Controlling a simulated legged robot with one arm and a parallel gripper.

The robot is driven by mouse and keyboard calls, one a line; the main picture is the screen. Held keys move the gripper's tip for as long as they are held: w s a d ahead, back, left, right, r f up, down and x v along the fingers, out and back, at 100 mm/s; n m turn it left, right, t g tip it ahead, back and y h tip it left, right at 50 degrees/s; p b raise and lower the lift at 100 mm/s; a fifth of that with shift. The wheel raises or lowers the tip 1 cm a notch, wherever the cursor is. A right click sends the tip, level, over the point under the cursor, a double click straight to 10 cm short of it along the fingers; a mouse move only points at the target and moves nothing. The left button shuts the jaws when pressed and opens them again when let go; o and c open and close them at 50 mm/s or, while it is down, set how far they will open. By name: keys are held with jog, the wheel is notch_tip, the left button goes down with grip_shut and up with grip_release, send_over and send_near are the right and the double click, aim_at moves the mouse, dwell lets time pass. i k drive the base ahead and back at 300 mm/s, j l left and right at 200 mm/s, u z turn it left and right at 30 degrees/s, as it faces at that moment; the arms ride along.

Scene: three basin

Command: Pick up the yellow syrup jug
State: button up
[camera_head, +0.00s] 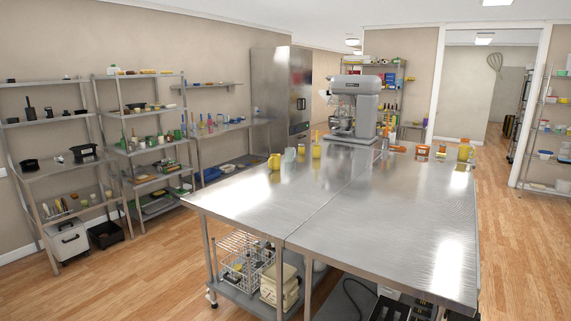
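A yellow jug-like vessel (465,152) stands upright at the far right corner of the steel table (390,215). A yellow mug-like vessel (274,162) stands near the table's far left edge. Both are small in the picture, and I cannot tell for sure which is the syrup jug. Nothing touches either one visibly. My gripper is not in view.
A large grey mixer (357,105) stands at the table's back. The table's near half is clear. Wooden floor (130,275) is open at left and right.

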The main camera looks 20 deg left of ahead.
aim_at(275, 159)
jog(key=i+j+u, duration=0.2)
jog(key=j+u, duration=0.15)
jog(key=i+j+u, duration=0.5)
jog(key=u, duration=0.15)
jog(key=i+j+u, duration=0.6)
jog(key=i+u, duration=0.8)
jog(key=i+z, duration=0.1)
jog(key=i, duration=0.55)
jog(key=i+j, duration=0.1)
jog(key=i, duration=0.5)
jog(key=i+z, duration=0.15)
jog(key=i, duration=0.5)
jog(key=i+l+z, duration=0.2)
jog(key=i+z, duration=0.3)
jog(key=i, duration=0.15)
jog(key=i+z, duration=0.5)
jog(key=i, duration=0.2)
jog(key=i+j+z, duration=0.3)
jog(key=i+z, duration=0.15)
jog(key=i, duration=0.2)
jog(key=i+l+z, duration=0.15)
jog(key=i+z, duration=0.6)
jog(key=i, duration=0.2)
jog(key=i+j+z, duration=0.15)
jog(key=i+z, duration=0.25)
jog(key=i+j+z, duration=0.35)
jog(key=i, duration=0.15)
